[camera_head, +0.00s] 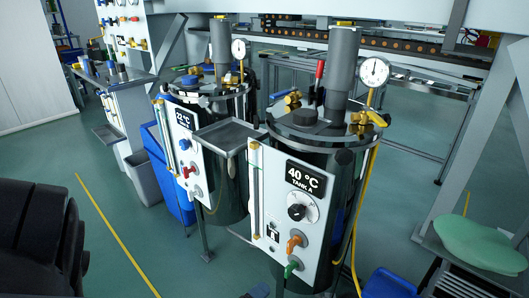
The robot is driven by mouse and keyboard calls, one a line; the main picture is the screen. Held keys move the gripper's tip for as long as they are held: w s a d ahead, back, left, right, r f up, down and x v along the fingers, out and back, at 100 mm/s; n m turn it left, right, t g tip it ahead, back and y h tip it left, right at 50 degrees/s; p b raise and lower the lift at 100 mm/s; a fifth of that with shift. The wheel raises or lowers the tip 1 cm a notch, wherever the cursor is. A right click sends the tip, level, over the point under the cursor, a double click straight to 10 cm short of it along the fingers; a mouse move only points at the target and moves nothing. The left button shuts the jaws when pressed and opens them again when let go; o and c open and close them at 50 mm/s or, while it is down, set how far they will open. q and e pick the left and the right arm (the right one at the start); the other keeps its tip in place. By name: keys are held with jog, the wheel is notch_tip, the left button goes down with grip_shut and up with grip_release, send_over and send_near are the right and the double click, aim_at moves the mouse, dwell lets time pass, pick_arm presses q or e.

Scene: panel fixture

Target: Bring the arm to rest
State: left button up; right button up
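A black tank (350,182) labelled TANK A stands right of centre. Its white panel (277,232) has a 40 °C display, a black dial (298,211), an orange handle (294,243) and a green handle (292,268). A second tank (233,172) behind it to the left has a panel (187,151) reading 22 °C, with a blue knob and a red knob. A dark part of what looks like my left arm fills the lower left edge; no gripper fingers show. My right arm and gripper are not in view.
A small grey tray (229,136) juts out between the tanks. Round gauges (374,72) and grey cylinders stand on the lids. A blue bin (168,175) is beside the rear tank. A green pad (480,243) lies at right. Green floor lies open at lower left.

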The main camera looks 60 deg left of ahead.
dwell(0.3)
pick_arm(q)
jog(key=s+d+r+m+g+h+p, duration=0.1)
jog(key=s+d+r+m+h+p, duration=0.15)
jog(key=r+m+p, duration=0.35)
jog(key=s+d+r+m+g+h+p, duration=0.1)
jog(key=s+d+r+m+h+p, duration=0.15)
jog(key=s+r+m+p, duration=0.4)
jog(key=s+d+r+m+g+y+p, duration=0.1)
jog(key=s+d+r+m+g+p, duration=0.2)
jog(key=s+r+m+p, duration=0.5)
notch_tip(320, 180, up, 3)
jog(key=s+m+g, duration=0.1)
jog(key=s, duration=0.1)
jog(key=shift+s+g, duration=0.3)
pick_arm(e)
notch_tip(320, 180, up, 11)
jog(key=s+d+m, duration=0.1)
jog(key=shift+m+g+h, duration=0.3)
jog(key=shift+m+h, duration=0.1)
pick_arm(q)
jog(key=shift+d+r+m, duration=0.1)
jog(key=shift+d+m, duration=0.05)
jog(key=shift+m, duration=0.1)
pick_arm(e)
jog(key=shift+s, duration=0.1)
